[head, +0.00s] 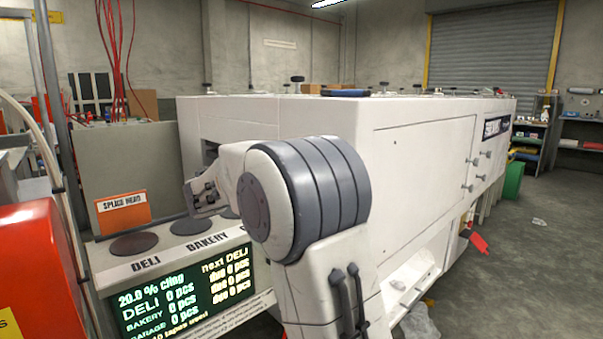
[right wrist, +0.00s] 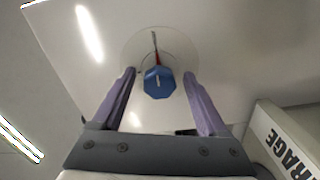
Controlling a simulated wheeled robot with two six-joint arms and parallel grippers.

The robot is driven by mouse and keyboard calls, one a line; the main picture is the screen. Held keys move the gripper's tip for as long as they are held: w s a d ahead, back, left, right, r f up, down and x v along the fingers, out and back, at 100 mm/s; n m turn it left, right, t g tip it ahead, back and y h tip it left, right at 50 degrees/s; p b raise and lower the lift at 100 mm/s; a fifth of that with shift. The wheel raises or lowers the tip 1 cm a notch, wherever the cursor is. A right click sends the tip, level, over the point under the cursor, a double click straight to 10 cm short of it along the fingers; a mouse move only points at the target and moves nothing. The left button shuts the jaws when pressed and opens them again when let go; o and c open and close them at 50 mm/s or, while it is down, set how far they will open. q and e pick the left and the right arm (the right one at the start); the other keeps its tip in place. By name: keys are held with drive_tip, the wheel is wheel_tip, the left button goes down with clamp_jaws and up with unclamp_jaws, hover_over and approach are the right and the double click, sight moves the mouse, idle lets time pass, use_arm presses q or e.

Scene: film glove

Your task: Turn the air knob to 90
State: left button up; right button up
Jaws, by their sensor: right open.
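The air knob (right wrist: 158,84) is a blue faceted knob with a pale pointer line, set on a round dial plate (right wrist: 180,48) on a white panel. A red mark and a dark line show on the dial just above the knob; no numbers can be read. My right gripper (right wrist: 159,73) is open, with its two purple fingers on either side of the knob. I cannot tell whether they touch it. In the head view my right gripper (head: 205,200) reaches toward the white machine (head: 290,120), and the knob is hidden there. My left gripper is not in view.
A counter with DELI and BAKERY labels (head: 185,255) and a lit screen (head: 185,292) reading "20.0 % cling" stands below the gripper. A grey SPLICE HEAD box (head: 125,170) is at the left, a red object (head: 40,265) nearer. Floor (head: 540,260) at the right is mostly clear.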

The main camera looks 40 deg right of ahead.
drive_tip(key=a+p, duration=0.1)
drive_tip(key=a, duration=0.9)
drive_tip(key=shift+s+a, duration=0.25)
drive_tip(key=shift+s, duration=0.15)
drive_tip(key=s+a+f+n+y, duration=0.3)
drive_tip(key=s+a+f+y, duration=0.3)
drive_tip(key=f, duration=0.3)
drive_tip(key=s+a+f+n+y, duration=0.45)
drive_tip(key=s+a+f, duration=0.2)
drive_tip(key=f, duration=0.25)
drive_tip(key=s+a+f+n+g+y, duration=0.1)
drive_tip(key=s+a+f+y, duration=0.3)
drive_tip(key=s+a, duration=0.3)
drive_tip(key=s+a+f+n+y, duration=0.1)
drive_tip(key=s+a+f+y, duration=0.3)
drive_tip(key=s+a, duration=0.3)
wheel_tip(320, 180, up, 28)
drive_tip(key=p, duration=2.8)
drive_tip(key=shift+s+a+r+p, duration=0.2)
drive_tip(key=shift+a+r+p, duration=0.05)
drive_tip(key=shift+a+p, duration=0.15)
